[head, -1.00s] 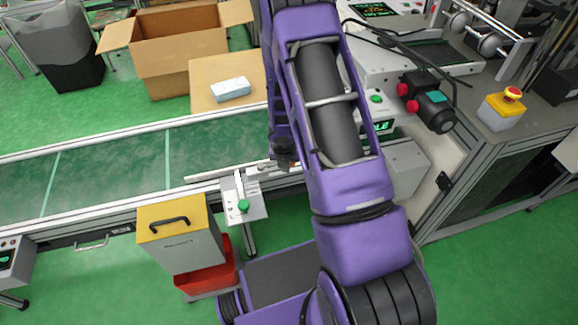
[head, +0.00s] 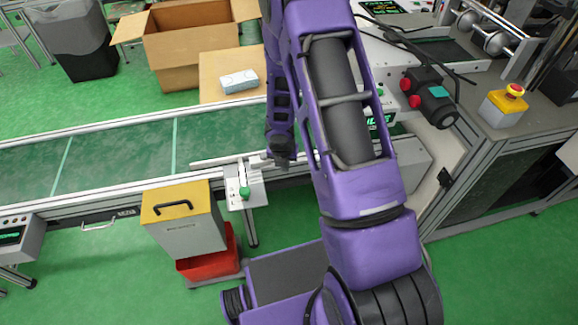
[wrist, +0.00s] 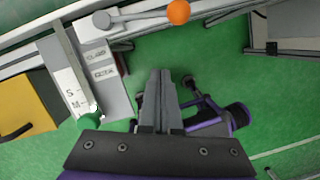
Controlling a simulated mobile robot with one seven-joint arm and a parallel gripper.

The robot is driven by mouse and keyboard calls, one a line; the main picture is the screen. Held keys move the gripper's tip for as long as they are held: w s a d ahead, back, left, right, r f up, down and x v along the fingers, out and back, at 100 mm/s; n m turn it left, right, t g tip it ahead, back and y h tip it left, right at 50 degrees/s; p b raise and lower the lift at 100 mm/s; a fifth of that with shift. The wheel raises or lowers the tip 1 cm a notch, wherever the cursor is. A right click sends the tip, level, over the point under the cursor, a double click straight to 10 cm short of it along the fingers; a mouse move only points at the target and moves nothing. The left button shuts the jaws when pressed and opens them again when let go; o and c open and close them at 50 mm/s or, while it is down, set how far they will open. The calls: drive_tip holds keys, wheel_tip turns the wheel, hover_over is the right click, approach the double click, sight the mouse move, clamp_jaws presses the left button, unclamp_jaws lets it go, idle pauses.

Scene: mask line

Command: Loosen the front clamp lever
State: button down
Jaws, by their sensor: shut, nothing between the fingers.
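The clamp lever (wrist: 140,17) is a grey arm with an orange ball knob (wrist: 178,12), along the conveyor's front rail at the top of the wrist view. The arm runs from a round grey pivot at its left. I cannot make out the orange knob in the head view, where my arm covers that area. Beside it is a grey bracket plate (wrist: 68,88) with S and M marks and a green knob (wrist: 92,119); the green knob also shows in the head view (head: 245,192). My gripper (wrist: 161,75) is shut and empty, apart from the orange knob, with green floor behind it.
The conveyor belt (head: 110,155) runs behind the bracket. A yellow-topped bin (head: 178,203) stands left of the bracket, with a red tray (head: 212,258) below. A machine with red buttons stands right. An emergency stop (head: 514,91) sits farther right.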

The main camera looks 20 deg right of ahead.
drive_tip(key=p+v, duration=0.2)
drive_tip(key=v, duration=0.5)
drive_tip(key=shift+r, duration=0.35)
drive_tip(key=shift+w, duration=0.15)
